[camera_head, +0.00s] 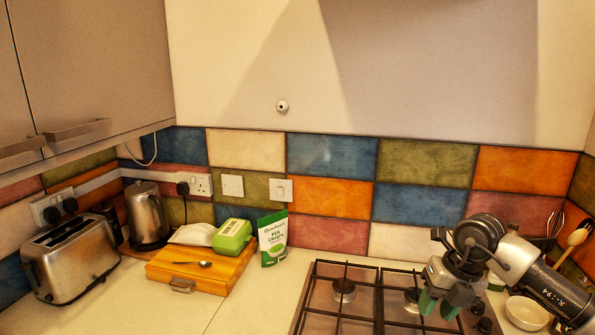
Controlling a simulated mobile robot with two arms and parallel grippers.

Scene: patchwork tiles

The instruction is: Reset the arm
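My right arm comes in from the right edge, and its gripper (438,306) hangs over the right part of the gas hob (336,317). Its two greenish fingertips point down and stand apart, with nothing seen between them. Whether the fingertips touch the hob grate cannot be told. My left arm and gripper do not show.
A wooden box (188,274) carries a spoon (193,263) and a green carton (232,236). A green pouch (273,239), kettle (147,214) and toaster (72,257) stand left of the hob. A white bowl (527,313) sits below my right arm. The front-left counter is clear.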

